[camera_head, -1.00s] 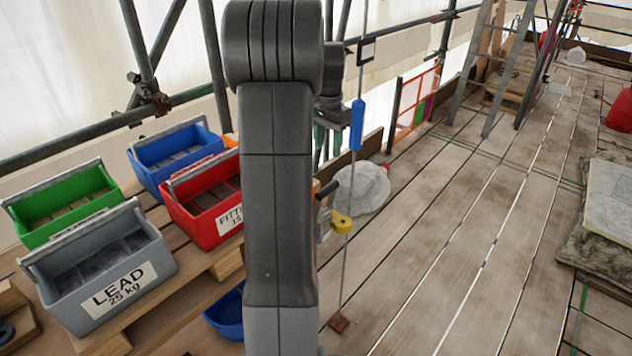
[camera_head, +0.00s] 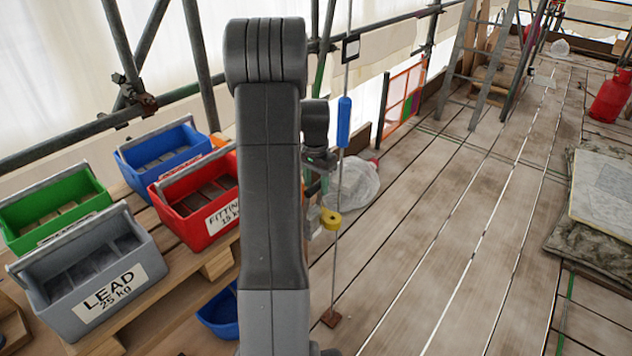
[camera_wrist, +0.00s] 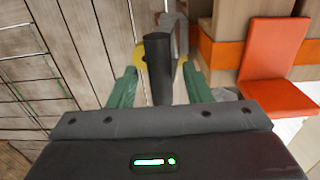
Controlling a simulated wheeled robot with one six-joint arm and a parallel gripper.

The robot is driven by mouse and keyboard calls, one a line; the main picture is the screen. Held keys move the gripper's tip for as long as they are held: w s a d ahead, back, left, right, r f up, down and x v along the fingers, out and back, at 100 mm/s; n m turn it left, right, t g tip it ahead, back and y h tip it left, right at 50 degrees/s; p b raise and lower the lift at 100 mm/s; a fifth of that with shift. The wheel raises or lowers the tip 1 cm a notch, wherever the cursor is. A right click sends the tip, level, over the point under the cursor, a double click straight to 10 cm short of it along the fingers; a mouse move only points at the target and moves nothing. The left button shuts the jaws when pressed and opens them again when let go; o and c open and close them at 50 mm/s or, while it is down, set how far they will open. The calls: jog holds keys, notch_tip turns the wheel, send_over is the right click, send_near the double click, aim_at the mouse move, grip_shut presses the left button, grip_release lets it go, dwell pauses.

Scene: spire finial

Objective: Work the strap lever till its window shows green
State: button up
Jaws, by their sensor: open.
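A thin upright strap line carries a blue sleeve (camera_head: 343,122) and, lower down, a yellow hub (camera_head: 330,219). In the wrist view a dark, rounded lever handle (camera_wrist: 158,68) points toward me, with part of the yellow hub (camera_wrist: 140,57) behind it. My gripper (camera_wrist: 159,80) is open, its green fingers on either side of the handle with gaps visible. In the head view my arm hides the lever and most of the gripper. A black-framed pale square (camera_head: 351,48) sits high on the line; I cannot tell whether it is the window. No green shows in it.
Grey (camera_head: 95,262), red (camera_head: 200,200), blue (camera_head: 165,155) and green (camera_head: 50,205) bins stand on pallets at left. A bagged bundle (camera_head: 352,186) lies behind the strap. Slabs (camera_head: 600,200) lie at right. The plank deck between is clear.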

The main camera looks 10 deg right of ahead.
jog(key=shift+c, duration=0.3)
grip_shut()
jog(key=s+d+b, duration=0.1)
jog(key=s+f+t+y+b, duration=0.1)
jog(key=s+d+t+b, duration=0.1)
jog(key=shift+s+d+f+y, duration=0.25)
jog(key=shift+d+y, duration=0.05)
jog(key=shift+d, duration=0.05)
jog(key=shift+o, duration=0.3)
grip_release()
